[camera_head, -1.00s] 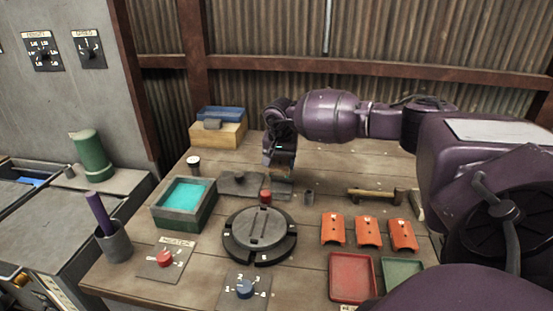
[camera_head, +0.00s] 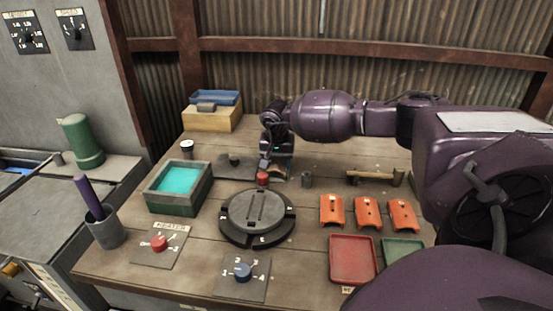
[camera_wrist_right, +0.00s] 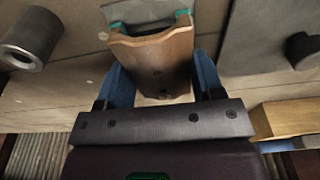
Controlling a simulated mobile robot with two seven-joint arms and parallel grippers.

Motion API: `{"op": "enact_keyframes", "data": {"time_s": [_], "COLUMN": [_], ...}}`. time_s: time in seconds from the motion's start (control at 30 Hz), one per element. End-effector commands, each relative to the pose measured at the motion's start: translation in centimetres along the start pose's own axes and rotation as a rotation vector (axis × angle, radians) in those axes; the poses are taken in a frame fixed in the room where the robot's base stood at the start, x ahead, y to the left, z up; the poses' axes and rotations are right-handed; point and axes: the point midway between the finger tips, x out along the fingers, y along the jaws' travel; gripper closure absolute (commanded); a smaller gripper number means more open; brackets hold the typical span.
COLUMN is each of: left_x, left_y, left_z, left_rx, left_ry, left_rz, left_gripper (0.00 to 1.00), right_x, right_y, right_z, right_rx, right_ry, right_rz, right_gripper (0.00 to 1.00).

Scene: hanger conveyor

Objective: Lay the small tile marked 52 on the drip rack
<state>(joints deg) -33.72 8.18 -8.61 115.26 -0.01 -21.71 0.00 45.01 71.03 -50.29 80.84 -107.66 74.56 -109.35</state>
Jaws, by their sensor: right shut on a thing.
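My right gripper (camera_head: 277,158) points down at the far middle of the table, behind the red knob of a round black turntable. In the right wrist view its two blue fingers (camera_wrist_right: 160,88) are shut on a curved brown tile (camera_wrist_right: 155,58). The tile also shows in the head view (camera_head: 280,171), low over the table; I cannot tell whether it touches anything. No number can be read on it. A grey surface with teal bits (camera_wrist_right: 145,10) lies beyond the tile's far edge. I cannot pick out the drip rack for certain. My left gripper is not in view.
A grey plate with a dark knob (camera_head: 237,160) lies left of the gripper, and a small grey cylinder (camera_head: 307,179) right of it. The turntable (camera_head: 257,217), a teal-filled tank (camera_head: 180,190), several orange tiles (camera_head: 367,213), and a red tray (camera_head: 353,260) stand nearer. A hammer (camera_head: 374,177) lies right.

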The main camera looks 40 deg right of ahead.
Motion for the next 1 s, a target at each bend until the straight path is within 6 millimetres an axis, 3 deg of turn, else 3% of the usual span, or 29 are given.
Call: {"op": "enact_keyframes", "data": {"time_s": [0.23, 0.27, 0.43, 0.77, 1.0], "left_x": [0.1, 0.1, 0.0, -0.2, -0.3], "left_y": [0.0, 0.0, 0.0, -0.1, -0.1], "left_z": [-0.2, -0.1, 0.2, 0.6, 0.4], "left_rx": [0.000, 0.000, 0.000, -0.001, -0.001], "left_ry": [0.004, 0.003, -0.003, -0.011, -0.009], "left_rz": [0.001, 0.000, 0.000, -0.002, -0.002], "left_gripper": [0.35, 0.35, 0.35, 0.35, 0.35], "right_x": [-0.1, -0.1, -0.1, -0.3, -3.3], "right_y": [0.0, 0.0, 0.0, 0.0, 0.0], "right_z": [-0.1, 0.0, 0.0, 0.0, -0.1], "right_rx": [0.000, 0.000, 0.000, 0.000, -0.001], "right_ry": [0.002, 0.002, 0.001, 0.001, 0.004], "right_rz": [-0.002, -0.001, -0.001, -0.001, -0.002], "right_gripper": [0.64, 0.36, 0.10, 0.09, 0.09]}}
